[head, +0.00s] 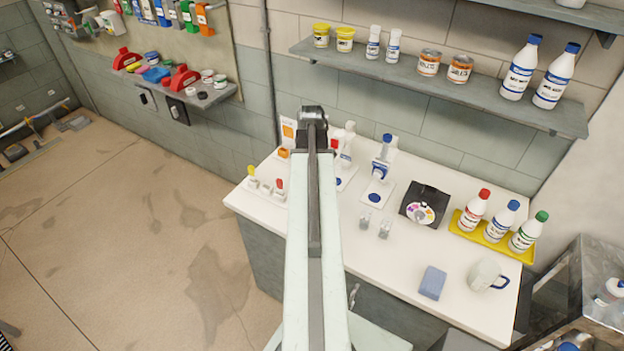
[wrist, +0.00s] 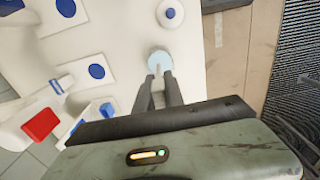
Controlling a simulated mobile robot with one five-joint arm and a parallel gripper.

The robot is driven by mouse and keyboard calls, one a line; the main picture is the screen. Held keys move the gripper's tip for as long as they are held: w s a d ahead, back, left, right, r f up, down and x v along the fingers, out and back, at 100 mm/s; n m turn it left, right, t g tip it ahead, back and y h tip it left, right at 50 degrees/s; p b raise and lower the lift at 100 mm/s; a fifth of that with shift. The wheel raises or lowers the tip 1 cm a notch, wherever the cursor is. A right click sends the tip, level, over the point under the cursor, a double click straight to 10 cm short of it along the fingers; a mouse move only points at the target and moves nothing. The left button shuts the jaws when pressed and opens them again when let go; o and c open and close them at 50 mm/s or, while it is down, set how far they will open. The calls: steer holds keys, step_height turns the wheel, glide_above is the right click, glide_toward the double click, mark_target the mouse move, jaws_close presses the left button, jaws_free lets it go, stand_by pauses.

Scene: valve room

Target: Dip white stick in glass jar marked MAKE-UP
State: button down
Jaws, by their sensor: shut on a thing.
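A thin pale sliver at the fingertips seems to be the white stick, mostly hidden by the fingers. Just past the tips is a round pale-blue glassy shape (wrist: 158,57), seen from above; I cannot tell if it is the MAKE-UP jar or whether the stick touches it. In the head view, two small clear glass jars (head: 364,222) (head: 385,228) stand on the counter right of my arm. I cannot read any MAKE-UP mark. My arm hides the fingertips there.
Dispensers with blue discs (head: 381,160) stand behind the jars. A yellow tray (head: 468,232) with several capped bottles, a blue sponge (head: 432,282) and a mug (head: 484,274) are at right. Yellow- and red-topped holders (head: 252,176) (head: 280,188) stand at the left edge. A shelf (head: 480,97) hangs above.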

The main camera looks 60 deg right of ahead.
steer(key=shift+f+b, duration=3.9)
steer(key=shift+f, duration=0.4)
steer(key=shift+w+r, duration=0.1)
step_height(320, 180, up, 11)
steer(key=p, duration=1.1)
steer(key=shift+r, duration=0.1)
